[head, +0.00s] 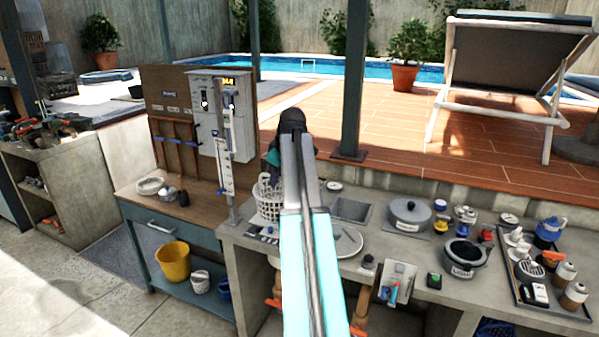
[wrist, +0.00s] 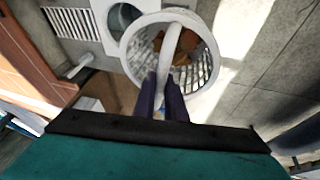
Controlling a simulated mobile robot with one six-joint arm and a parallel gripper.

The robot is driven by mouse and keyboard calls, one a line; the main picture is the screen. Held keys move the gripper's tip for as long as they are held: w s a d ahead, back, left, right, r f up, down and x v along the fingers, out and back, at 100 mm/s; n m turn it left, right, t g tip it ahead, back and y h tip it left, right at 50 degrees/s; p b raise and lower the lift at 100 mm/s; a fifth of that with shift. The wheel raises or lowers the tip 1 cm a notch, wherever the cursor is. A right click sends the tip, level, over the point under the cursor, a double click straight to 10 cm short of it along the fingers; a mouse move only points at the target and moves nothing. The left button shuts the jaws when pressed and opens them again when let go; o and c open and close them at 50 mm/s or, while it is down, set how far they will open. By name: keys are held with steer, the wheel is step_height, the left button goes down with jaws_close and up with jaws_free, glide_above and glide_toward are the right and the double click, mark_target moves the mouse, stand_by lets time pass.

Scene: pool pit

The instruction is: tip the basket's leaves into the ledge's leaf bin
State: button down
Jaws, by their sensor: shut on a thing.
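The white slatted basket (head: 268,206) shows in the head view just left of my arm, over the near end of the grey ledge (head: 235,236). In the wrist view the basket (wrist: 207,82) is open towards the camera, with brown leaves (wrist: 189,47) inside. My gripper (wrist: 168,88) is shut on the pale bar handle (wrist: 174,42) that crosses its mouth. In the head view my gripper (head: 272,174) is partly hidden by my arm. A dark labelled pot (head: 464,256) stands on the ledge at right; I cannot tell if it is the leaf bin.
A lidded grey pot (head: 410,214), a black tray (head: 541,285) with bottles and cups, and small items crowd the ledge to the right. A grey panel with a gauge (head: 222,110) stands close left of the basket. A yellow bucket (head: 173,263) sits on the low shelf.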

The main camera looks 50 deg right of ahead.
steer(key=w+a+f+m+b, duration=0.1)
steer(key=w+a+f, duration=0.1)
steer(key=a, duration=1.5)
steer(key=w+a+f+m+b, duration=0.1)
steer(key=a+f, duration=0.3)
steer(key=a, duration=1.3)
steer(key=w+a+f+m+h+b, duration=0.1)
steer(key=w+a+f+b, duration=0.1)
steer(key=a, duration=1.5)
step_height(320, 180, down, 2)
steer(key=shift+w+f, duration=0.1)
steer(key=shift+w, duration=0.65)
steer(key=shift+d, duration=0.15)
